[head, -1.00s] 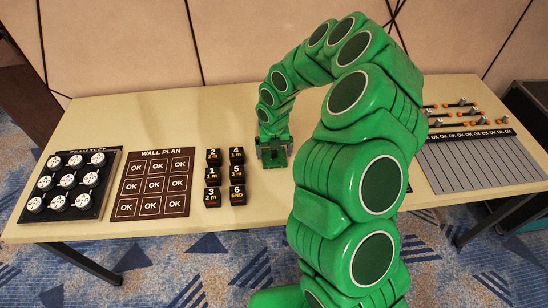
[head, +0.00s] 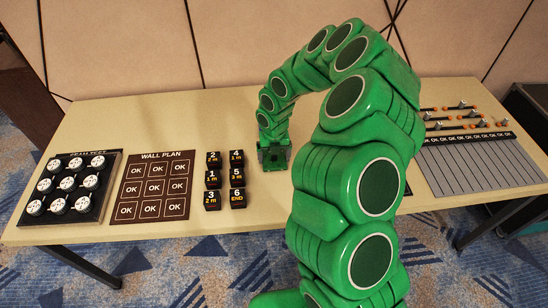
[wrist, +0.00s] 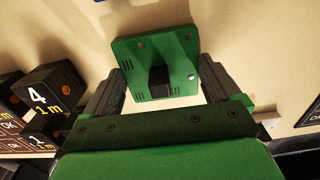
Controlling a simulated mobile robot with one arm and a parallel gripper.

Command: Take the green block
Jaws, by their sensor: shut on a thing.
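The green block (wrist: 135,55) looks like a flat square green piece with small dark slots, screw heads and a black part at its middle. It lies between the two dark fingers of my gripper (wrist: 162,84) in the wrist view, over the tan tabletop. My gripper is shut on it. In the head view my gripper (head: 273,157) is low over the table, right of the black numbered blocks. The block is hard to make out there against my green arm. I cannot tell whether it still touches the table.
Black numbered blocks (head: 212,179) stand close left of my gripper. Farther left lie a brown WALL PLAN board (head: 152,162) and a black tray (head: 95,207) with round white pieces. A grey panel (head: 478,168) and rails with orange knobs are at the right. The table's (head: 170,115) back is clear.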

